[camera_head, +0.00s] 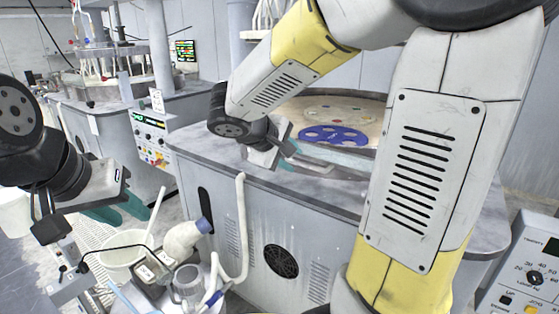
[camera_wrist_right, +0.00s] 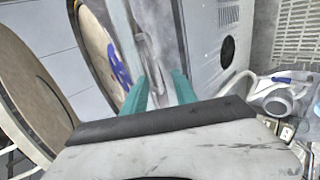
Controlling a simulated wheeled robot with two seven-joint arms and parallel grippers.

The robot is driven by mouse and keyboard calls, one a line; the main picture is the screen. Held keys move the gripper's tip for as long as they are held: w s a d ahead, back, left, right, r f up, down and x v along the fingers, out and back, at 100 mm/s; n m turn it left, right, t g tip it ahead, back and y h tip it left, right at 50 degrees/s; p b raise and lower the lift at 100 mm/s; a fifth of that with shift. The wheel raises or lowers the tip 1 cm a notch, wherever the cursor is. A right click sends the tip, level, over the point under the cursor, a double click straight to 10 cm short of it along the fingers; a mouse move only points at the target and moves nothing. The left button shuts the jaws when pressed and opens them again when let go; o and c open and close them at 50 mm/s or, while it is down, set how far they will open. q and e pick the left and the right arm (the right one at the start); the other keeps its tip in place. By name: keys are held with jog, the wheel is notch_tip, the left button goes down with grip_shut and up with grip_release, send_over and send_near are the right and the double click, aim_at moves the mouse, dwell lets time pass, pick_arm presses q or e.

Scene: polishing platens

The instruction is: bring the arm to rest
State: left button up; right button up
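My right arm (camera_head: 285,75), white and yellow, comes in from the upper right and reaches over the grey polishing machine (camera_head: 195,140). My right gripper (camera_head: 287,163) is above its worktop, in front of the round platen recess with a blue disc (camera_head: 335,135). In the right wrist view its two teal fingers (camera_wrist_right: 160,90) stand apart, with nothing clearly held between them. My left gripper (camera_head: 122,208) hangs at the left, beside the machine and above a white bucket. Its teal fingers partly overlap, so their gap is unclear.
A white bucket (camera_head: 122,262) stands on the floor at lower left. A cart with a white bottle (camera_head: 183,240) and a clear beaker (camera_head: 187,285) is at the bottom, near a white bent pipe (camera_head: 241,225). A control panel (camera_head: 530,275) is at lower right.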

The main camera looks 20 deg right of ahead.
jog(key=s+f+m+g+y, duration=0.15)
jog(key=s+m+y, duration=0.25)
jog(key=s, duration=0.7)
jog(key=s+a+r+m+t+y, duration=0.1)
jog(key=s+a+r+m+y, duration=0.1)
jog(key=s+a+m+y, duration=0.1)
jog(key=s+a+y, duration=0.1)
jog(key=a+y, duration=0.1)
jog(key=shift+s+r+y, duration=0.35)
jog(key=shift+y, duration=0.05)
jog(key=shift+d+t, duration=0.2)
jog(key=shift+t, duration=0.05)
dwell(0.3)
